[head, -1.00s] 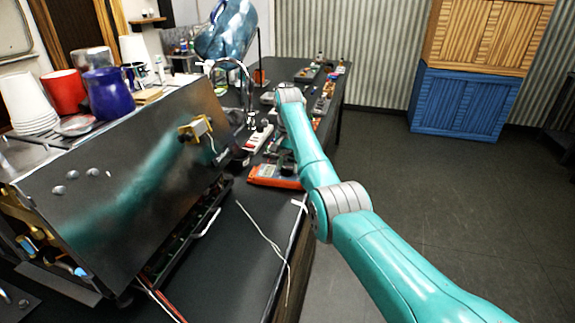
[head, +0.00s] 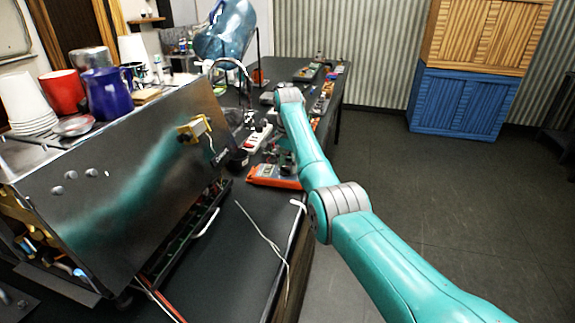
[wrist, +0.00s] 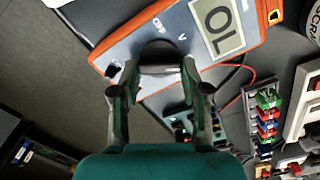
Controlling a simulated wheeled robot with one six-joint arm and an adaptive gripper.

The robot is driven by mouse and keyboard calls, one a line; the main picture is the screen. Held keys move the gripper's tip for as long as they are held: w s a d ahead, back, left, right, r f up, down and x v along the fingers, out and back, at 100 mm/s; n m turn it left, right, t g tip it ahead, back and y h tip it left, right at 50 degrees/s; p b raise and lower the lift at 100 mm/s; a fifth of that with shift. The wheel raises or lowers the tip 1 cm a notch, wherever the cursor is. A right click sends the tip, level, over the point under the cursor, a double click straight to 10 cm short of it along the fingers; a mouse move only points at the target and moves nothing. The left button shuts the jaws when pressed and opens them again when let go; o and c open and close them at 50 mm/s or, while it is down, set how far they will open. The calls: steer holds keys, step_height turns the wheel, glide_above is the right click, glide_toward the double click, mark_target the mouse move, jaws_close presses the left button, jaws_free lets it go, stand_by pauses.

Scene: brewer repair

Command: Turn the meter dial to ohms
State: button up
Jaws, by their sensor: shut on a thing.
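The meter (wrist: 140,32) has an orange rim and a grey-blue face, and its display (wrist: 217,22) reads OL. Its dark round dial (wrist: 158,50) sits below the display's left side in the wrist view, with small letters printed around it. My gripper (wrist: 158,74) has its two fingers on either side of the dial and is shut on it. The fingers partly hide the dial, and I cannot read its pointer. In the head view the meter (head: 272,177) lies on the dark bench, and my arm hides the gripper there.
The brewer (head: 125,190) with its dark metal panel stands on the bench at the left. A white power strip (head: 257,138) lies behind the meter. A white cable (head: 262,235) crosses the near bench top. Small coloured parts (wrist: 267,110) lie right of the gripper. The right-hand floor is clear.

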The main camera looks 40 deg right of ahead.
steer(key=o, duration=1.1)
steer(key=shift+o, duration=0.2)
step_height(320, 180, up, 8)
steer(key=shift+f, duration=0.25)
